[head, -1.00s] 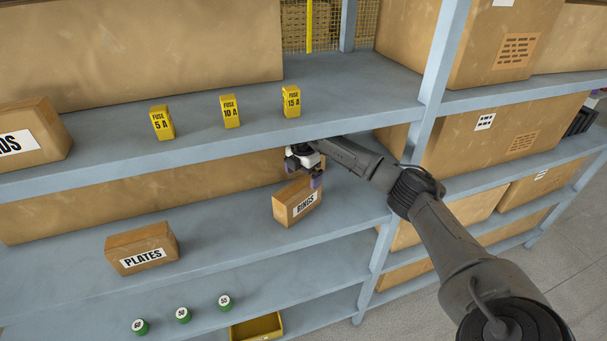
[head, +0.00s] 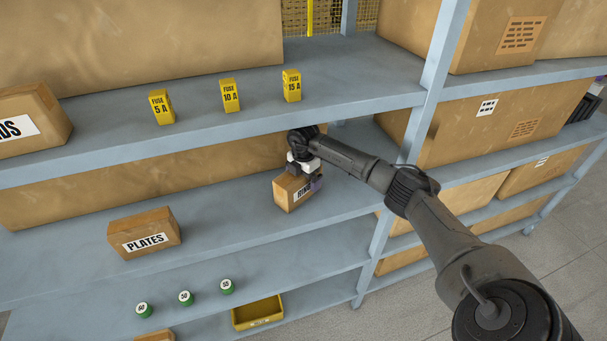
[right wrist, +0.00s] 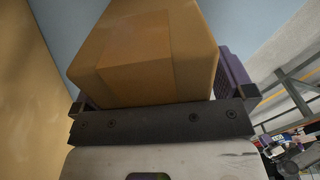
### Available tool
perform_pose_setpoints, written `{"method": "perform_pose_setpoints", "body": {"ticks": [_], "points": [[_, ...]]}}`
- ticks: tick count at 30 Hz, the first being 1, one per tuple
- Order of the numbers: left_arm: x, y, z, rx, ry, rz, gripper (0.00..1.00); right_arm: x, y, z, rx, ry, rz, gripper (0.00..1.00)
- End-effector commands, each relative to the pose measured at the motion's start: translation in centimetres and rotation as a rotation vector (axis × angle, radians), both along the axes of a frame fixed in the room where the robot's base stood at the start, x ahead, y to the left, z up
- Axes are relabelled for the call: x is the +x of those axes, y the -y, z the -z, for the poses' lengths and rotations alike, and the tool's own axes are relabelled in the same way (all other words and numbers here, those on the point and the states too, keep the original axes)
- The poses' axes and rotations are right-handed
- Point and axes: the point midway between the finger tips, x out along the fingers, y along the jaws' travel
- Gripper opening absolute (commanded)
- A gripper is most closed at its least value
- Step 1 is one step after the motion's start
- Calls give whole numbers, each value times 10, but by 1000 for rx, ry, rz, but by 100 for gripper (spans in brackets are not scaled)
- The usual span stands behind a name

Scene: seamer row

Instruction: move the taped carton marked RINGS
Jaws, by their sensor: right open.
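The carton marked RINGS (head: 290,193) stands on the middle shelf, its label partly hidden by my right gripper (head: 304,177). In the right wrist view the taped carton (right wrist: 150,55) fills the space in front of the palm, with a purple-padded finger on each side. My right gripper (right wrist: 160,95) is open around the carton. A gap shows between the carton and the right finger; contact on the left side is hard to tell. My left gripper is not in view.
A carton marked PLATES (head: 145,233) stands to the left on the same shelf (head: 225,215). Yellow fuse boxes (head: 230,95) stand on the shelf above. Green round items (head: 186,298) and a yellow bin (head: 258,314) are below. A shelf upright (head: 395,200) stands to the right.

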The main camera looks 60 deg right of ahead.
Motion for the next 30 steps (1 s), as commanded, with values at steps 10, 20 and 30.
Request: {"method": "perform_pose_setpoints", "body": {"ticks": [10,20,30], "points": [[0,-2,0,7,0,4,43,0,0,0,0,0,0,89],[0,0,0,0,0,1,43,0,0,0,0,0,0,58],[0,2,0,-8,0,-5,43,0,0,0,0,0,0,25]]}}
